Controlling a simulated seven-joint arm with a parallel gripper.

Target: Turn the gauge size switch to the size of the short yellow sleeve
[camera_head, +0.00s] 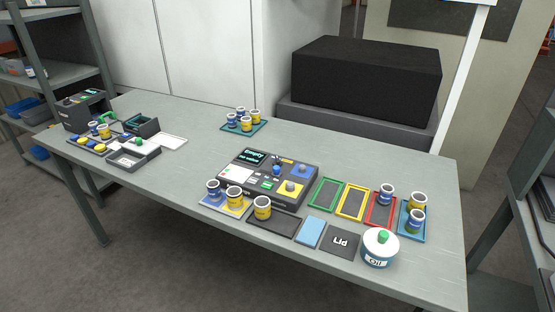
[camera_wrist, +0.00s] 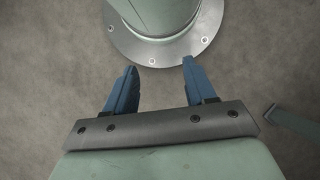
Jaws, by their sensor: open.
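A dark control panel (camera_head: 310,176) lies mid-table in the head view, with a lit display (camera_head: 254,157) reading "Empty". It carries a blue knob (camera_head: 277,169), a knob on a yellow square (camera_head: 291,188) and a blue square (camera_head: 300,171). Which one is the gauge size switch, and its setting, are too small to tell. Yellow sleeves with white rims include one on a tray (camera_head: 235,199) and one beside it (camera_head: 262,209). Which sleeve is the short one, I cannot tell. My gripper (camera_wrist: 160,66) is open and empty over the floor in the wrist view, away from the table.
Right of the panel are green (camera_head: 326,194), yellow (camera_head: 351,202) and red (camera_head: 380,210) frames. A blue tray (camera_head: 404,233) holds sleeves. An oil pot (camera_head: 380,249) stands at the front edge. A teal tray (camera_head: 260,127) of sleeves stands behind. The back right table top is clear.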

